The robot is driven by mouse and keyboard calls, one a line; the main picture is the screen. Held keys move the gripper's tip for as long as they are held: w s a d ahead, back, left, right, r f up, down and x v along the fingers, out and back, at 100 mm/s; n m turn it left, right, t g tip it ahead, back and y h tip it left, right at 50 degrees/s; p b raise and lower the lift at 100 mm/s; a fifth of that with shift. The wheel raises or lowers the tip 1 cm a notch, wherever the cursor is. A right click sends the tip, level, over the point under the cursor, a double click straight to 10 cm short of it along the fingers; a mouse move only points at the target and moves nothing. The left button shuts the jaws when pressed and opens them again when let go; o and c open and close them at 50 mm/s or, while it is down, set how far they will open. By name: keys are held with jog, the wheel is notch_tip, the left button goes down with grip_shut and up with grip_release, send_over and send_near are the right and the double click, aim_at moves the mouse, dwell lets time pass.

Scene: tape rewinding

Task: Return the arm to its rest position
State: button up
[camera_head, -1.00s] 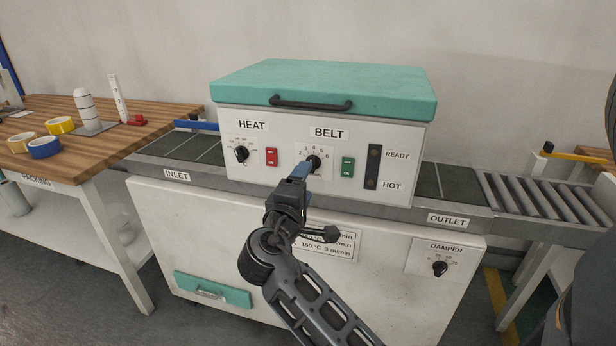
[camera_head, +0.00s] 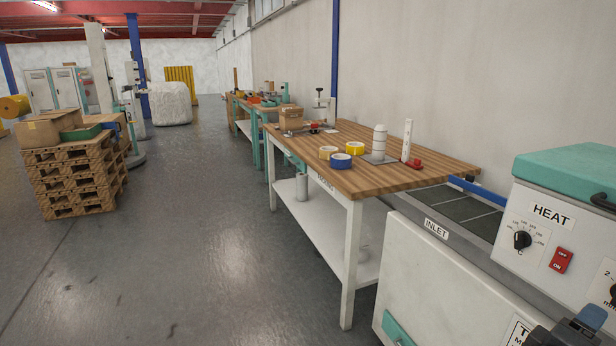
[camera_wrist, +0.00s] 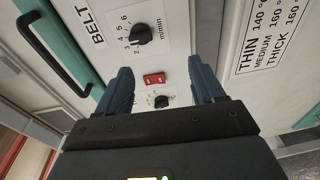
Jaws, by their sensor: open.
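My gripper (camera_wrist: 165,76) is open in the wrist view, its two blue-grey fingers spread with nothing held between them. The black BELT knob (camera_wrist: 145,36) stands above the fingers, clear of them. The red switch (camera_wrist: 154,79) and the black HEAT knob (camera_wrist: 161,101) show in the gap, farther off on the white panel. In the head view only part of my gripper (camera_head: 588,322) shows at the bottom right corner, in front of the machine. The HEAT knob (camera_head: 522,240) and red switch (camera_head: 561,260) show there too. Most of my arm is out of view.
The machine's teal lid (camera_head: 570,165) has a black handle (camera_wrist: 52,52). The inlet belt (camera_head: 455,208) meets a wooden packing table (camera_head: 400,178) with yellow and blue tape rolls (camera_head: 341,161). Pallets with boxes (camera_head: 75,180) stand far left. The grey floor (camera_head: 210,250) between is open.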

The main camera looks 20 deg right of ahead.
jog(key=s+a+f+n+t+y+p, duration=0.1)
jog(key=s+a+f+t+y, duration=0.1)
jog(key=a+f+t+y, duration=0.3)
jog(key=s+a+f+n+y+p, duration=0.1)
jog(key=s+a+y, duration=0.15)
jog(key=a, duration=0.55)
jog(key=s+a+f+n+t+y+p, duration=0.1)
jog(key=s+a+f+t+y, duration=0.2)
jog(key=a, duration=0.3)
jog(key=s+a+r+m+t+y+p, duration=0.2)
jog(key=s+a+r+m+y, duration=0.3)
jog(key=s+a+r, duration=0.5)
jog(key=s+r+t+y, duration=0.1)
jog(key=s+r, duration=0.2)
jog(key=s, duration=0.1)
jog(key=shift+a, duration=0.35)
jog(key=shift+y, duration=0.25)
